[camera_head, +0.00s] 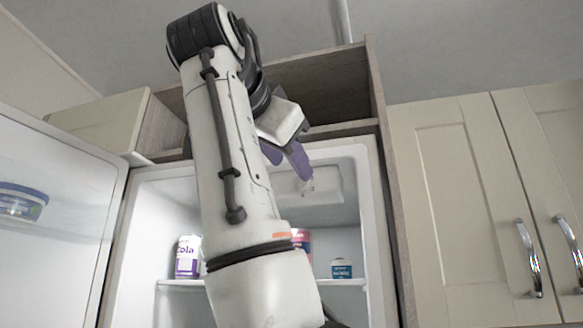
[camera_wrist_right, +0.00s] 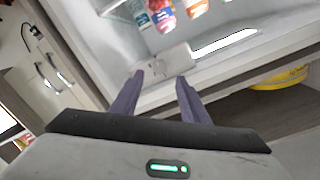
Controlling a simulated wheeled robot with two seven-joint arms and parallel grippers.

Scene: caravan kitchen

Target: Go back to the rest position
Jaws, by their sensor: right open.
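My right gripper (camera_head: 292,158) is raised in front of the upper part of the open fridge (camera_head: 135,235), with my right arm crossing the middle of the head view. In the right wrist view, its two purple fingers (camera_wrist_right: 158,98) are apart with nothing between them. The fridge opening and a light fitting lie beyond the fingers. My left gripper is in neither view.
The fridge door (camera_head: 60,225) stands open at left, holding a blue-lidded container (camera_head: 20,202). Closed cabinet doors (camera_head: 455,200) are at right. A yellow object (camera_wrist_right: 280,78) shows in the wrist view.

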